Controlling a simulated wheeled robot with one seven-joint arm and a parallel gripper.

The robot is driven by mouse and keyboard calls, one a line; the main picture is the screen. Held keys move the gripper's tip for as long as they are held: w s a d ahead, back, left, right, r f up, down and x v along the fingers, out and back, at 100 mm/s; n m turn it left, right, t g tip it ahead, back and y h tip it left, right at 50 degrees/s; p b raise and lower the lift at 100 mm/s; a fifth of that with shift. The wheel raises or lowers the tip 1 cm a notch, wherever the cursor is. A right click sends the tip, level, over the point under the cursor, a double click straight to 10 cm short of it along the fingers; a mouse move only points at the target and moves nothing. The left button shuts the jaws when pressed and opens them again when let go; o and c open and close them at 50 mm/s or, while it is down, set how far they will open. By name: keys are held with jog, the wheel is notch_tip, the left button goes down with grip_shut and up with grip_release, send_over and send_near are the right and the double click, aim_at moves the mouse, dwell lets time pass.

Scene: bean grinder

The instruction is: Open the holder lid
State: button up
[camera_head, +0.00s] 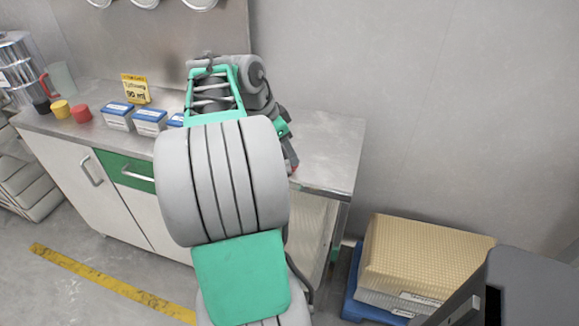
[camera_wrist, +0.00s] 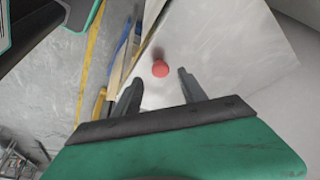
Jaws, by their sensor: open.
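My gripper (camera_wrist: 158,77) is open in the wrist view, with its two dark fingers apart. A small round red knob-like piece (camera_wrist: 160,69) shows between and just beyond the fingertips, above a pale grey surface, with nothing between the fingers holding it. I cannot tell whether it belongs to the holder lid. In the head view my arm hides the middle of the counter, and neither the holder lid nor my fingers can be made out there.
The steel counter (camera_head: 334,130) is bare at its right end. Blue-lidded boxes (camera_head: 149,122), a yellow sign (camera_head: 135,88) and red (camera_head: 81,114) and yellow (camera_head: 61,109) cups stand at its left. Stacked crates (camera_head: 420,258) are on the floor at right.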

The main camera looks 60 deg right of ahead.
jog(key=x, duration=0.4)
jog(key=shift+d+f+b, duration=0.1)
jog(key=shift+f+b, duration=0.05)
jog(key=shift+b, duration=0.15)
jog(key=shift+w, duration=0.1)
jog(key=shift+c, duration=0.6)
grip_shut()
dwell(0.4)
